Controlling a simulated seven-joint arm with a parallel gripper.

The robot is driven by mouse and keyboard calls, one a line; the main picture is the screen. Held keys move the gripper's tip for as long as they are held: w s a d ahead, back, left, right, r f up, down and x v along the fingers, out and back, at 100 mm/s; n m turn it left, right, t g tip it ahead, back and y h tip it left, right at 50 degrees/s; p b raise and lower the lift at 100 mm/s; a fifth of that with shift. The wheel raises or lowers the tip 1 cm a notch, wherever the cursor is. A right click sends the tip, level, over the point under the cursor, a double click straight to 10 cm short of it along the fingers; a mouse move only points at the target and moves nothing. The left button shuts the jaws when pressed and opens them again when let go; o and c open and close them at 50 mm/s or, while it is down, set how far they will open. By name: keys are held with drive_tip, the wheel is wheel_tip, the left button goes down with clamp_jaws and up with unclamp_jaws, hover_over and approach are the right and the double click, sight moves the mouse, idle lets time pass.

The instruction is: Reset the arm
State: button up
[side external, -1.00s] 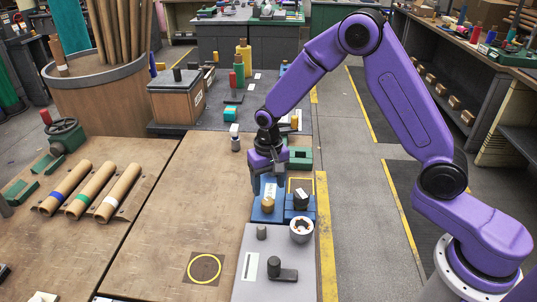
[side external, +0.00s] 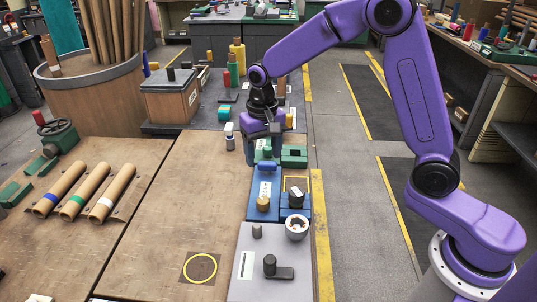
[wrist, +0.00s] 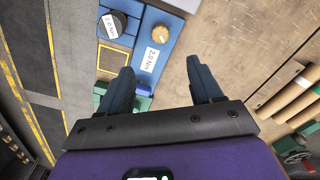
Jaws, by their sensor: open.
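My gripper (side external: 263,152) is open and empty, pointing down above the far end of the blue fixture (side external: 259,190). In the wrist view its two dark fingers (wrist: 161,80) are spread wide with nothing between them but bare wooden tabletop and the fixture's edge. Three cardboard rolls with blue, green and white bands (side external: 86,190) lie on the wooden bench, well left of my gripper.
A green block (side external: 294,156) lies just right of my gripper. A grey plate (side external: 245,285) with a black handle (side external: 277,269) and a white ring-shaped cup (side external: 297,227) are nearer the camera. A yellow circle (side external: 201,268) marks the bench. The middle of the bench (side external: 185,190) is clear.

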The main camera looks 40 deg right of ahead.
drive_tip(key=s+d+r+n, duration=0.1)
drive_tip(key=s+n, duration=0.4)
drive_tip(key=s, duration=0.5)
drive_tip(key=s+d+r+n, duration=0.1)
drive_tip(key=s+d+n, duration=0.2)
drive_tip(key=s, duration=0.8)
drive_tip(key=s+d+r+n, duration=0.2)
drive_tip(key=s+d+n, duration=0.1)
drive_tip(key=s+n, duration=0.4)
drive_tip(key=s, duration=0.3)
drive_tip(key=shift+s, duration=0.3)
drive_tip(key=shift+o, duration=0.3)
idle(1.4)
